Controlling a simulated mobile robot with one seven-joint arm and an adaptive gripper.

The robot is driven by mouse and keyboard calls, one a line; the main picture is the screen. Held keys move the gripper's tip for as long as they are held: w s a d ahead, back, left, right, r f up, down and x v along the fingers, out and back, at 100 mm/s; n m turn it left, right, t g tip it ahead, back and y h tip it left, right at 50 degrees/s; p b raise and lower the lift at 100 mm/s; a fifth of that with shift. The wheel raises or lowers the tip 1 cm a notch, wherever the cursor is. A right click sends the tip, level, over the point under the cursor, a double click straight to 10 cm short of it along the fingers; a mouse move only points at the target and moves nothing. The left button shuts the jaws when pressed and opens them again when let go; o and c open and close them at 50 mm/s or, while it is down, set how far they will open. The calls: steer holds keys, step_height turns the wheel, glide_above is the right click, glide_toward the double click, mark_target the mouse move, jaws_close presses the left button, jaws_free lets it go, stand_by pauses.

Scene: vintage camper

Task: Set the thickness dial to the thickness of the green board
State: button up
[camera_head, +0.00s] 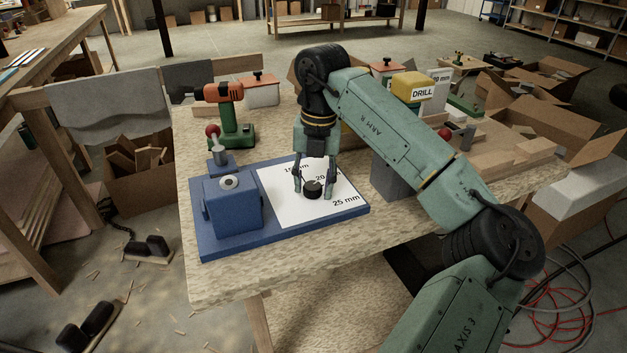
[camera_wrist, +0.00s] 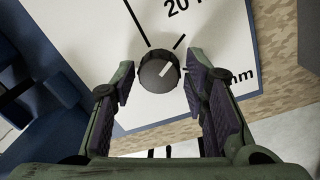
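The thickness dial (camera_head: 313,189) is a round black knob on a white plate (camera_head: 277,196) marked 15 mm, 20 mm and 25 mm. In the wrist view the dial (camera_wrist: 159,74) has a pale pointer line aimed to the upper right, between the 20 mm tick and the 25 mm label. My gripper (camera_wrist: 160,66) is open, with a finger on each side of the dial and gaps visible between. In the head view my gripper (camera_head: 313,187) points down over the plate. A green flat piece (camera_head: 465,104) shows at the back right; I cannot tell if it is the green board.
The plate lies on a blue base with a blue block (camera_head: 232,206) at its left. My arm hides part of the table's right side.

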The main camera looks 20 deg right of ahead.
steer(key=c, duration=0.8)
steer(key=shift+n+b, duration=0.75)
steer(key=shift+n, duration=0.35)
steer(key=n+b, duration=0.1)
steer(key=n, duration=0.2)
steer(key=shift+w+n, duration=0.1)
steer(key=shift+n, duration=0.2)
steer(key=n, duration=0.5)
steer(key=shift+n+g, duration=0.3)
steer(key=shift+n, duration=0.4)
steer(key=o, duration=1.1)
